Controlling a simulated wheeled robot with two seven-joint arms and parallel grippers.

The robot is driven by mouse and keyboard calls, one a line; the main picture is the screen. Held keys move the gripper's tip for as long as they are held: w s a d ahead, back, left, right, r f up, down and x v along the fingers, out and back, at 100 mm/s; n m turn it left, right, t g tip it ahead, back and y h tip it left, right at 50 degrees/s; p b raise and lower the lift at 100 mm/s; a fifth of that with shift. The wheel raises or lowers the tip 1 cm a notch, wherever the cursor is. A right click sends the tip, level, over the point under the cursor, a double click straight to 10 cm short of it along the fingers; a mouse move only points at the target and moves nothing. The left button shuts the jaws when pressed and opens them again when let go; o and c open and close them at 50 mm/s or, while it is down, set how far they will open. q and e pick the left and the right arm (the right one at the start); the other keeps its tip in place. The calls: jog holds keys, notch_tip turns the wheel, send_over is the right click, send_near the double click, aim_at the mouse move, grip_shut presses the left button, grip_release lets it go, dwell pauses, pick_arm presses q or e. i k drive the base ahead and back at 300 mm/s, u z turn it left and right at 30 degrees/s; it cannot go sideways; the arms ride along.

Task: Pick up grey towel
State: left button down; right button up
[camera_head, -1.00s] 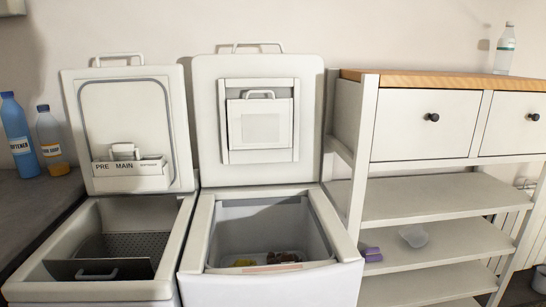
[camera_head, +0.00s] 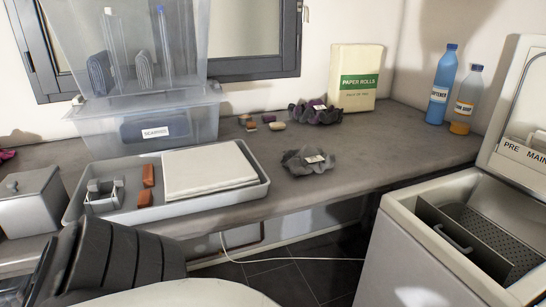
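A crumpled dark grey cloth (camera_head: 308,161) with a small white label lies on the grey counter (camera_head: 400,165), right of the tray and near the counter's front edge. It looks like the grey towel. A second crumpled cloth (camera_head: 316,113), dark with purple, also with a pale label, lies behind it against the wall side. Neither gripper can be made out in this view. Nothing touches the grey cloth.
A grey tray (camera_head: 262,188) holds a white slab, reddish blocks and a small grey caddy. Clear bins (camera_head: 200,115), a paper rolls box (camera_head: 356,80) and two bottles (camera_head: 441,85) stand behind. An open toploader (camera_head: 400,262) is at right.

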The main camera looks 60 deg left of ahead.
aim_at(303, 162)
jog(key=u, duration=1.8)
jog(key=k, duration=0.5)
jog(key=z, duration=0.55)
jog(key=i, duration=1)
jog(key=u, duration=0.1)
